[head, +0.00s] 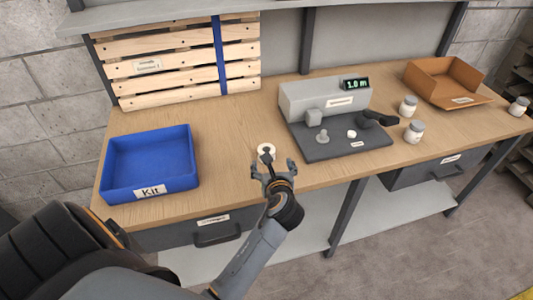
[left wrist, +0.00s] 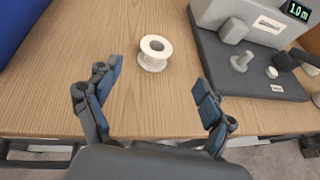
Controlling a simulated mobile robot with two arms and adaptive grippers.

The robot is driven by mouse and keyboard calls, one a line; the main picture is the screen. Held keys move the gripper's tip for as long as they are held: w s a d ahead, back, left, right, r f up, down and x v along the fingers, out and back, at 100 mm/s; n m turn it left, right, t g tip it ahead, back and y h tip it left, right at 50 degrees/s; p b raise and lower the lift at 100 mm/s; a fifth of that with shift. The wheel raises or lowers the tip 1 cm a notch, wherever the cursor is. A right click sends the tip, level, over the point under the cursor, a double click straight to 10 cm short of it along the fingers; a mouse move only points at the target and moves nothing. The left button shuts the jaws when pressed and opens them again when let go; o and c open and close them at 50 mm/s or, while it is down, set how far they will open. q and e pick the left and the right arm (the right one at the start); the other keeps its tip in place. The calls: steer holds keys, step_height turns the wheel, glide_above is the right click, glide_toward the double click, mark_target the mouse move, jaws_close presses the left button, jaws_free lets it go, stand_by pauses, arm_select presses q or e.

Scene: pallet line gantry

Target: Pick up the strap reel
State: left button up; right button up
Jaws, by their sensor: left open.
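The strap reel (head: 266,149) is a small white spool with a hole through its middle. It lies on the wooden bench, left of the grey machine. In the left wrist view the strap reel (left wrist: 154,53) sits upright on its flat side, ahead of the fingertips and a little left of the middle between them. My left gripper (head: 272,165) is open and empty, just in front of the reel at the bench's front edge; its spread fingers also show in the left wrist view (left wrist: 158,82). They do not touch the reel. My right gripper is not in view.
A blue kit tray (head: 150,192) stands on the left of the bench (head: 230,125). A grey machine (head: 325,97) with a "1.0 m" display stands right of the reel. Several white jars (head: 413,131) and a brown open bin (head: 443,80) are farther right. A slatted pallet (head: 180,62) leans behind.

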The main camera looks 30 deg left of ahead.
arm_select(q)
glide_toward(266, 148)
steer(key=x, duration=0.4)
steer(key=shift+w+d+r, duration=0.1)
steer(key=shift+w+r, duration=0.05)
steer(key=shift+r, duration=0.1)
steer(key=x, duration=0.5)
steer(key=shift+f, duration=0.35)
steer(key=shift+r, duration=0.1)
steer(key=c, duration=1.3)
